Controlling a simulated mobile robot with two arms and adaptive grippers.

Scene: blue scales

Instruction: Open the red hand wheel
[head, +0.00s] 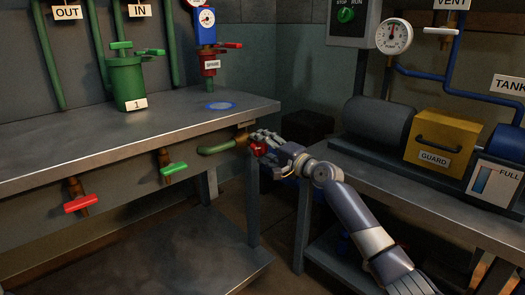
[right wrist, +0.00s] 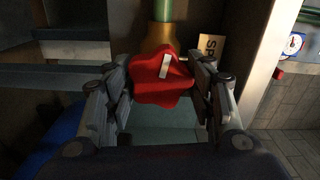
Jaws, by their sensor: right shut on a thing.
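The red hand wheel (right wrist: 160,82) is lobed, with a white mark on its face, and sits on a brass valve body (right wrist: 160,38) on a green pipe. In the head view the red hand wheel (head: 258,149) shows at the right end of the left bench, partly hidden by my fingers. My right gripper (head: 262,142) reaches it from the right. In the right wrist view my right gripper (right wrist: 162,98) has a finger on each side of the wheel and is shut on it. My left gripper is not in view.
The left bench (head: 60,160) has a red lever (head: 82,204) and a green lever (head: 174,169) on its front. The right bench holds a yellow guard box (head: 440,140) and a dark tank (head: 378,124). A floor gap lies between the benches.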

